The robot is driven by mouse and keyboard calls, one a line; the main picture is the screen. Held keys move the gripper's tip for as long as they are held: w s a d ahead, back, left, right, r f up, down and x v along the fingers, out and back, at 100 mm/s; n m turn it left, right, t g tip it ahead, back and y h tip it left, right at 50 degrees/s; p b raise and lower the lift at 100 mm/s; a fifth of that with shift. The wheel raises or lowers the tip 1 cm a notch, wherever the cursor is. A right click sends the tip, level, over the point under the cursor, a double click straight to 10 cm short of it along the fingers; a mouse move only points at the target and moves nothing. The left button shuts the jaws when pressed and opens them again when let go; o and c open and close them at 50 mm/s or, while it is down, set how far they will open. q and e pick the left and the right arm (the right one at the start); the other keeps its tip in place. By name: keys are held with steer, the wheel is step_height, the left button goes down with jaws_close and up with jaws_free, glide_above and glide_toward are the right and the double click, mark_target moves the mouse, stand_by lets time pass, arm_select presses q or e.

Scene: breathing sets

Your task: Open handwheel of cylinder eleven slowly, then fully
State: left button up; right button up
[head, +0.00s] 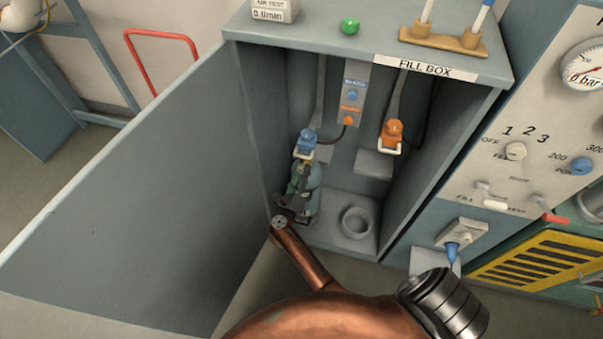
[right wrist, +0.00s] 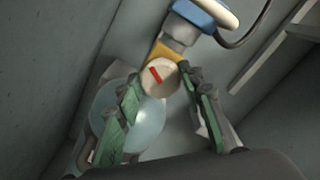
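Cylinder eleven, as I take it, is the pale blue cylinder (head: 312,178) in the left bay of the open fill box (head: 257,110). It also shows in the right wrist view (right wrist: 145,125). Its handwheel (right wrist: 158,77) is a pale round knob with a red mark, below a blue connector (head: 306,140). In the head view my gripper hides the handwheel. My right gripper (head: 300,178) is inside the bay. In the right wrist view its green-padded fingers (right wrist: 163,88) are apart, one on each side of the handwheel; firm contact does not show. My left gripper is out of view.
The box door (head: 130,190) stands open at the left. The right bay has an orange connector (head: 392,133) and an empty ring holder (head: 358,222). A blue and orange switch plate (head: 351,95) is between them. A gauge panel (head: 545,130) stands at the right.

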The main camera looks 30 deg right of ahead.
steer(key=o, duration=0.4)
